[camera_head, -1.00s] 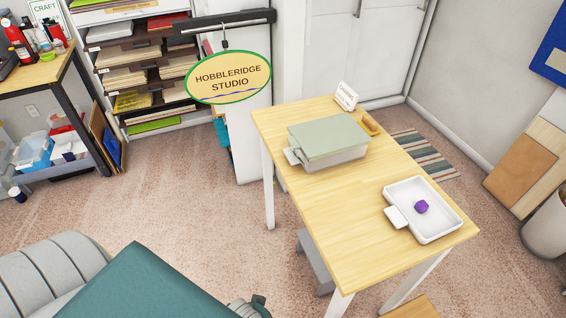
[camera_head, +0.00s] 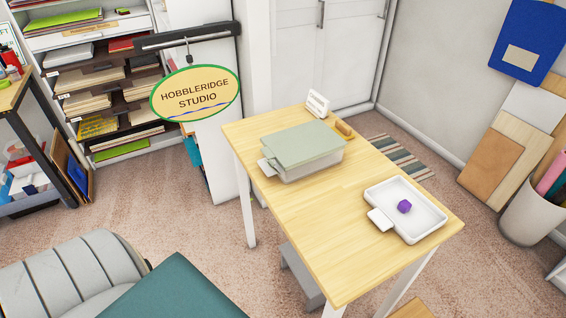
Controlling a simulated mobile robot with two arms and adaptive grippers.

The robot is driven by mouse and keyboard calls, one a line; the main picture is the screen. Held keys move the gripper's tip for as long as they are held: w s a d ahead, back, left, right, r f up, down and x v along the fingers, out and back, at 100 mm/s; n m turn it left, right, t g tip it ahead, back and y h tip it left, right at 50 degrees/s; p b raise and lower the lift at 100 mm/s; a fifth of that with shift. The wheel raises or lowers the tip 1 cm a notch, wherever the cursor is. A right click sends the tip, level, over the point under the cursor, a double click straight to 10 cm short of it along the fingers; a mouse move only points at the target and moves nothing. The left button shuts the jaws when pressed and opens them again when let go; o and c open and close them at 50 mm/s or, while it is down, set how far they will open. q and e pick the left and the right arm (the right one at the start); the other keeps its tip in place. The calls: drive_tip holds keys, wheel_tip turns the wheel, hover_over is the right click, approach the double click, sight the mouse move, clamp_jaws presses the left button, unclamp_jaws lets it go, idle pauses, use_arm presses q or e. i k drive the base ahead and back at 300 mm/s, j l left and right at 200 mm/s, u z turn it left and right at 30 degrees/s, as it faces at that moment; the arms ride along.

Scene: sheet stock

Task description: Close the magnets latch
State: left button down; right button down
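A low box (camera_head: 311,169) with a flat grey-green lid (camera_head: 302,144) stands on the far half of the wooden table. The lid lies over the top of the box. A pale tab (camera_head: 267,168) sticks out at the box's left side; I cannot tell whether it is a latch or how it is set. A small white sign (camera_head: 318,103) stands behind the box, its text too small to read. A white tray (camera_head: 432,218) with a tab on its left side holds a purple piece (camera_head: 404,206) on the near half. Neither gripper is in view.
The wooden table (camera_head: 335,215) has free room between box and tray. A small brown object (camera_head: 344,129) lies by the box. A hanging oval studio sign (camera_head: 196,93) is left of the table. Boards and a bin (camera_head: 530,217) stand at the right.

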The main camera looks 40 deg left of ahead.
sight(271, 164)
drive_tip(key=j+z, duration=0.25)
drive_tip(key=j, duration=0.35)
drive_tip(key=k+j+z, duration=0.1)
drive_tip(key=j+z, duration=0.15)
drive_tip(key=j, duration=0.35)
drive_tip(key=k+j+z, duration=0.1)
drive_tip(key=j+z, duration=0.15)
drive_tip(key=j, duration=0.35)
